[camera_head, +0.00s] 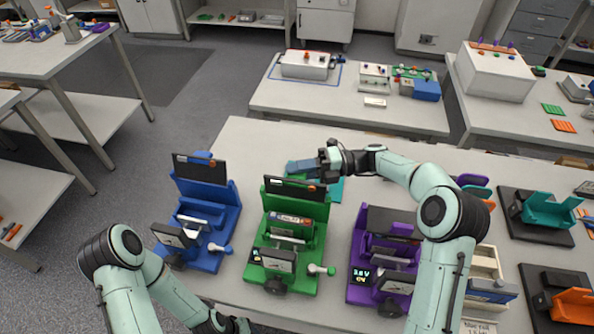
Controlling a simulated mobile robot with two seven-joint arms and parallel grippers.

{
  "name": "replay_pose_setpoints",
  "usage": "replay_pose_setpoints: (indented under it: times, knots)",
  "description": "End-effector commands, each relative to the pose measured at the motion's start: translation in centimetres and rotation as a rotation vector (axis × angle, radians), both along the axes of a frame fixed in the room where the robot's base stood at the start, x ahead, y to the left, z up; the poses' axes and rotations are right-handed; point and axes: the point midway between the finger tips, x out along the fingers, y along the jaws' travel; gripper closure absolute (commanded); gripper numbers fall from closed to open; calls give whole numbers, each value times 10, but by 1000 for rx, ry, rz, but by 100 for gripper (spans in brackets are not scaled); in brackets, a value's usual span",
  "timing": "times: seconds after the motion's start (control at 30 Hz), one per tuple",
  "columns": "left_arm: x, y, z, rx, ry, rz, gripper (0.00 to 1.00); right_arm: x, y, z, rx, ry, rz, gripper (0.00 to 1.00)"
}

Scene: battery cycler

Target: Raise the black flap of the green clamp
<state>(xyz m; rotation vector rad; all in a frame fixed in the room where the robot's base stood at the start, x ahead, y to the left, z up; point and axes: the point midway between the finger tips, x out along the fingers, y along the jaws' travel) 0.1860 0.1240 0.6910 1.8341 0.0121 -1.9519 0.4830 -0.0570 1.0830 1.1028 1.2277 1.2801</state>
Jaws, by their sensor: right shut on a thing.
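The green clamp (275,262) stands on the white table in the middle of the head view. Its black flap (292,189) stands up at the back of the clamp, its broad face toward me. My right gripper (292,168) reaches in from the right to the flap's upper edge and is shut on the flap; the flap hides part of the fingertips. My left gripper (236,325) is low at the bottom edge, left of the green clamp and well away from the flap. Its fingers are too small and cut off to tell their state.
A blue clamp (232,197) with a raised black flap stands close on the left. A purple clamp (357,246) stands on the right, beneath my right arm. A teal piece (336,190) lies behind the green clamp. Trays and bins crowd the right; bare table lies behind the clamps.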

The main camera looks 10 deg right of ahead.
Motion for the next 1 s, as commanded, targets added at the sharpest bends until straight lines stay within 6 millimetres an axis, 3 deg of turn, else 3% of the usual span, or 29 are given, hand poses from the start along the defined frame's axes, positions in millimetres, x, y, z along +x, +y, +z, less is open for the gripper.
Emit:
replay_pose_setpoints:
  times: [0.5,1.0]
  knots:
    - [0,0,0,0,0,0,57,13,-4,-15,105,323,0,100]
    - [0,0,0,0,0,0,57,16,-6,-18,123,386,-1,100]
